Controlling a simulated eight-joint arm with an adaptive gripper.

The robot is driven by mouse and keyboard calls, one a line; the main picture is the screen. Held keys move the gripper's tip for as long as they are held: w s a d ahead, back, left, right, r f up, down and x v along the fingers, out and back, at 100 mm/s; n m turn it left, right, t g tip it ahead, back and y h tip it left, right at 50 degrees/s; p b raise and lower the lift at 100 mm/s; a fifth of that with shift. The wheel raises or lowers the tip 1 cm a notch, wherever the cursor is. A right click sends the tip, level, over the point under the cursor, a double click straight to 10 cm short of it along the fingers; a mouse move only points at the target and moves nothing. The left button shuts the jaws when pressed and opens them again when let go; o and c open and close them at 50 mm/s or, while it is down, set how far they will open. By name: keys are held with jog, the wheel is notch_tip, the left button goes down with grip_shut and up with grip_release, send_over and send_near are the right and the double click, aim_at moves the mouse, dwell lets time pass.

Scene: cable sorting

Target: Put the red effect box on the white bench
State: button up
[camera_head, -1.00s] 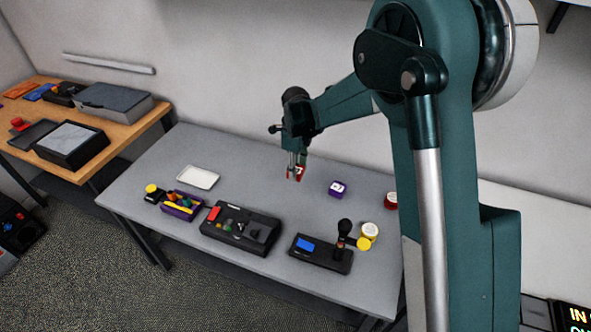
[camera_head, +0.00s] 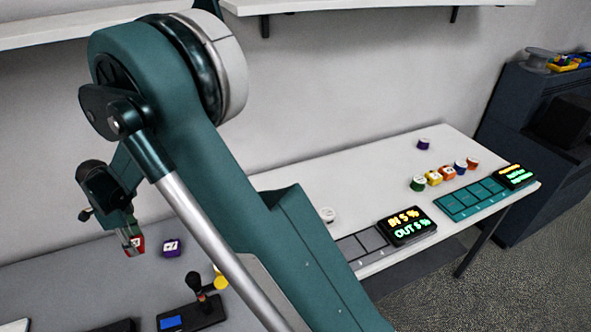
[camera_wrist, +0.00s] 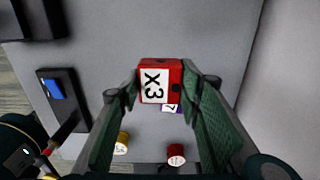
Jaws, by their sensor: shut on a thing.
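The red effect box (camera_wrist: 176,75), with a white "X3" label, sits between the two fingers of my gripper (camera_wrist: 163,84) in the wrist view. The fingers are shut on its sides. In the head view my gripper (camera_head: 131,240) holds the red box (camera_head: 138,244) above the grey table (camera_head: 60,275) at the left, and fingers partly cover it. The white bench (camera_head: 325,170) stands to the right along the wall, partly hidden by my arm. Its middle surface is bare.
A purple box (camera_head: 171,248) marked 7 stands close to my gripper. A shelf (camera_head: 330,6) hangs above.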

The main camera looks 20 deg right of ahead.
jog(key=w+d+r+m+p, duration=0.1)
jog(key=d, duration=1.3)
jog(key=w+d+r+m+p, duration=0.1)
jog(key=w+d+r, duration=0.1)
jog(key=d, duration=1.3)
jog(key=w+d+r+m+p, duration=0.1)
jog(key=w+d+r+m, duration=0.1)
jog(key=d, duration=1.3)
jog(key=shift+w+d+r, duration=0.15)
jog(key=shift+r, duration=0.05)
jog(key=s+d+r+m+p, duration=0.1)
jog(key=s+d, duration=0.5)
jog(key=d, duration=0.7)
jog(key=s+d+r+m+p, duration=0.1)
jog(key=s+d+r+m, duration=0.1)
jog(key=s+d, duration=0.5)
jog(key=s+d+r+m+p, duration=0.1)
jog(key=s+d, duration=0.6)
jog(key=d, duration=1.2)
jog(key=shift+r+m+p, duration=0.4)
jog(key=shift+r+p, duration=0.15)
jog(key=shift+p, duration=0.05)
jog(key=shift+d+f, duration=0.1)
jog(key=shift+f, duration=3.05)
jog(key=shift+f+b, duration=0.3)
jog(key=shift+f, duration=1.55)
